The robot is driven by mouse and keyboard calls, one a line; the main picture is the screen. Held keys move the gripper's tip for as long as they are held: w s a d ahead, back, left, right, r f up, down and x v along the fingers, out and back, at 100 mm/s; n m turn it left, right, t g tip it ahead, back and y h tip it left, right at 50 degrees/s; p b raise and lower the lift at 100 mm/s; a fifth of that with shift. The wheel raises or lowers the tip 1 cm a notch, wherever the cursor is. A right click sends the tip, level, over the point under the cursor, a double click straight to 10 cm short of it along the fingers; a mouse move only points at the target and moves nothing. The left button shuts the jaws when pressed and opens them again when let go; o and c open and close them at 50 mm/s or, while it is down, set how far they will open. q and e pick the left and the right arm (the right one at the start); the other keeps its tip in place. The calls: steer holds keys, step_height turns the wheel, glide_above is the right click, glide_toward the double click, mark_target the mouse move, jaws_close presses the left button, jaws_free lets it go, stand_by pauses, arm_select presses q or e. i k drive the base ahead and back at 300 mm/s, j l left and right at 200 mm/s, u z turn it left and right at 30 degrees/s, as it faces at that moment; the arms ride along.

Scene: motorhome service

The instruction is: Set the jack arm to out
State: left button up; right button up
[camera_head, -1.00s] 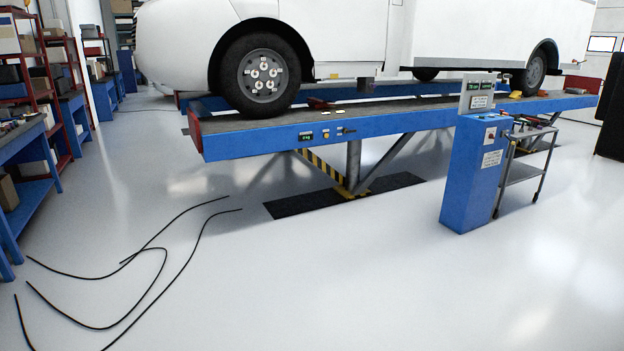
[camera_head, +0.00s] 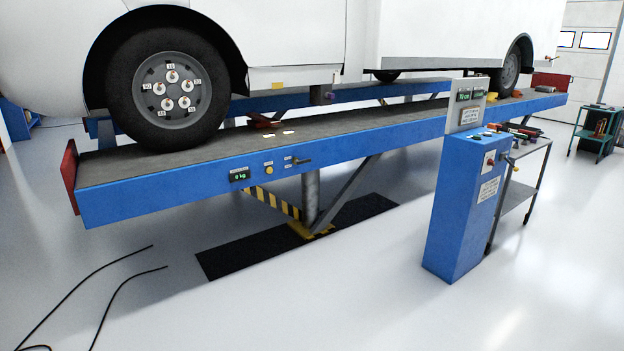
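A small dark lever switch (camera_head: 303,162) sits on the blue side of the near lift runway (camera_head: 360,142), with small labels at its left. It is probably the jack arm control, but the labels are too small to read. To its left are a yellow round button (camera_head: 269,170) and a display (camera_head: 239,175) that seems to read 0 kg. A red jack-like part (camera_head: 262,121) lies on the runway deck behind the front wheel (camera_head: 168,88). Neither of my grippers is in view.
A blue control pedestal (camera_head: 462,205) stands in front of the runway at the right, with a tool trolley (camera_head: 522,190) beside it. Black cables (camera_head: 75,290) lie on the floor at the lower left. The floor (camera_head: 300,310) before the runway is clear.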

mark_target(272, 122)
steer(key=i+l+u, duration=0.1)
steer(key=i+u, duration=0.3)
steer(key=i, duration=1.9)
steer(key=i+j+z, duration=0.15)
steer(key=i, duration=0.55)
